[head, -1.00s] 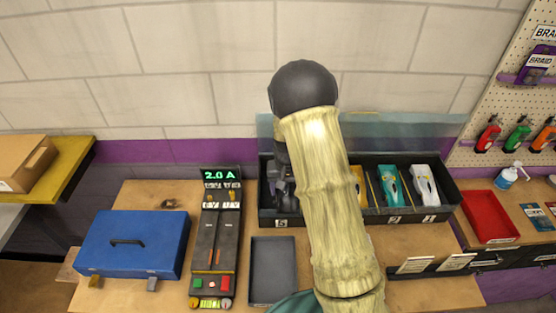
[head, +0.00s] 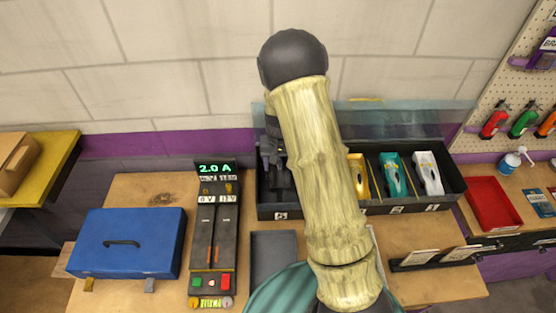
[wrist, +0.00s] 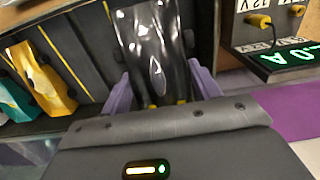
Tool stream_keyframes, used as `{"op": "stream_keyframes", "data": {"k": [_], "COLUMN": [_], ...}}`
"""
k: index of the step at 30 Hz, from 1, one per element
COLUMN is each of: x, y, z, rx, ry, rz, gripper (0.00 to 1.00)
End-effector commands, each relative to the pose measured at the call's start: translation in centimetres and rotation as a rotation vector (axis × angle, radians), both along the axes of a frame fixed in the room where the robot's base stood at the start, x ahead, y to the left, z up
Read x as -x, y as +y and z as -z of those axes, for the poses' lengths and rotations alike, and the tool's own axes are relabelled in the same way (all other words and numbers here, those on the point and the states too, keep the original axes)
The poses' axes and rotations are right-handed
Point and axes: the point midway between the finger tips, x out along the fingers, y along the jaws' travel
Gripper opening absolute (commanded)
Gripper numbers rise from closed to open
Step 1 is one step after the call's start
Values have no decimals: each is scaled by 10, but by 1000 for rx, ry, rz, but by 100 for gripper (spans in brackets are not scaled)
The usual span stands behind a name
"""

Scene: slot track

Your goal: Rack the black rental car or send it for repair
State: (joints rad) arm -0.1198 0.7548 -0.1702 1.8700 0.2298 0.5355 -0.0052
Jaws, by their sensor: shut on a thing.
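The glossy black car (wrist: 152,45) is between the two purple fingers of my gripper (wrist: 160,88) in the wrist view, and they are shut on it. In the head view my gripper (head: 270,150) is at the left end of the black car rack (head: 350,208), with the dark car (head: 281,182) below it at the leftmost bay. My arm covers part of the rack. I cannot tell whether the car rests on the bay floor or hangs just above it. The yellow (head: 357,175), teal (head: 394,175) and white (head: 428,174) cars stand in bays to the right.
The power unit (head: 212,235) shows 2.0 A and stands left of the rack. A blue case (head: 125,243) is farther left. An empty dark tray (head: 274,255) lies in front of the rack. A red tray (head: 493,203) is at the right.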

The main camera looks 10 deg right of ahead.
Motion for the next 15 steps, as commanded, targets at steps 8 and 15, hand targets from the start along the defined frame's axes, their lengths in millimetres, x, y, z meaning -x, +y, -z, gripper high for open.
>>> {"op": "stream_keyframes", "data": {"k": [8, 15], "x": [0, 0], "y": [-2, -2], "z": [0, 8], "rx": [0, 0], "ry": [-1, -1], "rz": [3, 3], "gripper": [30, 30]}}
